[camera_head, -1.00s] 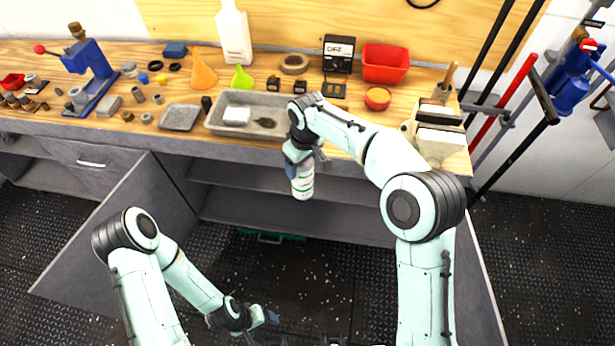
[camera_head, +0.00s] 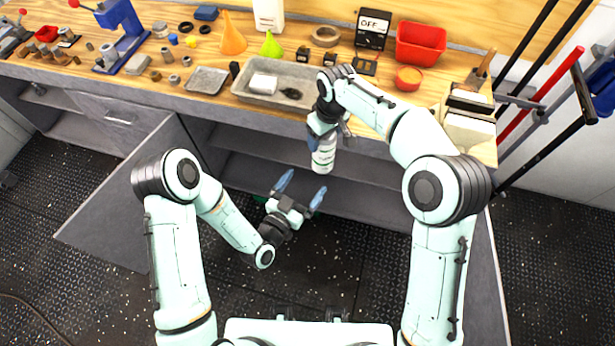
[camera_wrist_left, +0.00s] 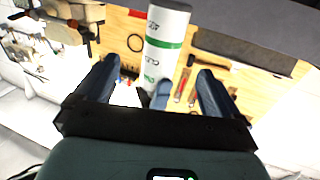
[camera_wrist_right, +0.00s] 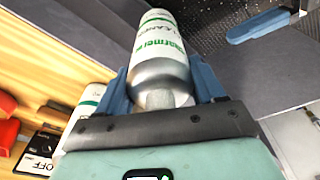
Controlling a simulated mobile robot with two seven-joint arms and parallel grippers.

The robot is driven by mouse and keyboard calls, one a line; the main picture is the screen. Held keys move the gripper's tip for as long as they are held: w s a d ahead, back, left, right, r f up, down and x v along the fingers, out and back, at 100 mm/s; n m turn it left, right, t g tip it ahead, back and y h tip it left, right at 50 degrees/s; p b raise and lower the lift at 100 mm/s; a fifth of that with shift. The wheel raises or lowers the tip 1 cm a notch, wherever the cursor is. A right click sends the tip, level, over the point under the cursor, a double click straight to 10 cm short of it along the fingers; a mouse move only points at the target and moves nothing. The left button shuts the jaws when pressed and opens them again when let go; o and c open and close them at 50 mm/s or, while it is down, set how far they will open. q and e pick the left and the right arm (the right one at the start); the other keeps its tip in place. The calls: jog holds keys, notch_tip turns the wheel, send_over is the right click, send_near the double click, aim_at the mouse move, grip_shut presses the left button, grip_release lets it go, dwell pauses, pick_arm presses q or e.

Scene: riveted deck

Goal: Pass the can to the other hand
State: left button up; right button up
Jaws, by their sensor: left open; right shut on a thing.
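The can is a white cylinder with green bands and print. In the head view the can (camera_head: 323,158) hangs in front of the bench's edge, below my right gripper (camera_head: 318,135), which is shut on it. The can fills the middle of the right wrist view (camera_wrist_right: 162,55), between that gripper's fingers. My left gripper (camera_head: 302,189) is open and empty, below the can and slightly left, fingers pointing up toward it. In the left wrist view the can (camera_wrist_left: 166,45) stands beyond the open fingers, lined up between them.
The workbench (camera_head: 260,112) behind carries a grey tray (camera_head: 284,98), an orange funnel (camera_head: 231,40), a red bin (camera_head: 420,43) and a blue press (camera_head: 122,30). An open cabinet door (camera_head: 130,190) stands left of my left arm.

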aim_at(325, 154)
pick_arm(q)
jog(key=x, duration=1.1)
jog(key=shift+w+d, duration=0.15)
jog(key=shift+w, duration=0.2)
jog(key=c, duration=1.2)
jog(key=shift+c, duration=0.6)
pick_arm(e)
jog(key=o, duration=1.8)
